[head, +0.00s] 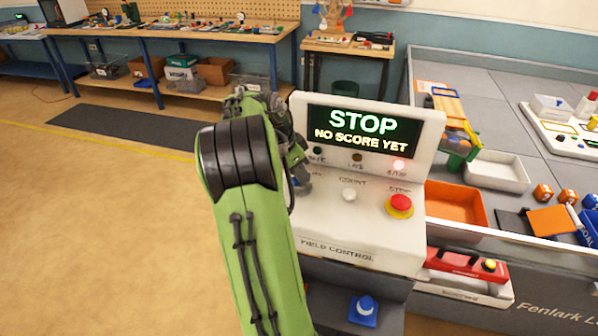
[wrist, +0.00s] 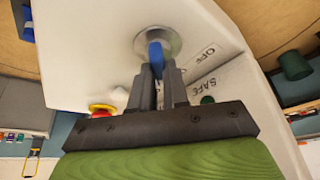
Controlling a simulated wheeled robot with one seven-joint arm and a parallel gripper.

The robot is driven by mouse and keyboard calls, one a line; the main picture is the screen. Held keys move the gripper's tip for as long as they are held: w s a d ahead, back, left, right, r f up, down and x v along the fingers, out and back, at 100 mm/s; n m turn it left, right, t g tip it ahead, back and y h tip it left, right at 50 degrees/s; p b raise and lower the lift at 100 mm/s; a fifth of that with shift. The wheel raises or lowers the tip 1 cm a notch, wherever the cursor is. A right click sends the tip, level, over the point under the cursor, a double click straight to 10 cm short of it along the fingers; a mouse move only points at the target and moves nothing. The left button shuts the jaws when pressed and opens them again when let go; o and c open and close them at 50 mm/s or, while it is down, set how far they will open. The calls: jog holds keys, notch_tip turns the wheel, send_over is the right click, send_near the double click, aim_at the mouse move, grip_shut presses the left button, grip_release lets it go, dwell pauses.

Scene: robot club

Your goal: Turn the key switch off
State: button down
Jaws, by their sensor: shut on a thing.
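In the wrist view, the blue key (wrist: 155,53) stands in a round metal switch plate (wrist: 172,37) on the white panel. My gripper (wrist: 159,76) is shut on the key, one finger on each side of it. The key runs roughly up and down in that picture. A label (wrist: 206,56) beside the switch appears to read OFF, and another (wrist: 199,94) reads SAFE. In the head view, the white field control console (head: 328,222) stands in front of me.
The console screen (head: 350,132) reads STOP, NO SCORE YET. A red stop button (head: 400,204) and a white button (head: 349,194) sit on the sloped panel, right of my arm. A red lamp (head: 399,165) glows. A walled field with bins lies to the right. Floor at left is open.

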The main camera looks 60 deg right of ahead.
jog(key=n+b, duration=0.1)
jog(key=n, duration=0.1)
jog(key=n+t+b, duration=0.1)
jog(key=n, duration=0.1)
jog(key=shift+s+n+t+h, duration=0.15)
jog(key=shift+n+t+h, duration=0.15)
jog(key=n+t, duration=0.1)
jog(key=n, duration=0.3)
jog(key=shift+s+n+t, duration=0.15)
jog(key=shift+n+t, duration=0.15)
jog(key=shift+t, duration=0.1)
jog(key=n, duration=0.2)
jog(key=n+t, duration=0.1)
jog(key=n, duration=0.1)
jog(key=shift+s+r+t+y+p, duration=0.1)
jog(key=shift+t+y+p, duration=0.2)
jog(key=shift+y+p, duration=0.1)
jog(key=shift+n+t+y+p, duration=0.55)
jog(key=shift+n+p, duration=0.3)
jog(key=shift+n, duration=1.35)
jog(key=c, duration=1.1)
grip_release()
jog(key=p+v, duration=0.5)
jog(key=v, duration=1)
jog(key=shift+s+a+r, duration=0.1)
jog(key=shift+s+r, duration=0.1)
jog(key=shift+s, duration=0.05)
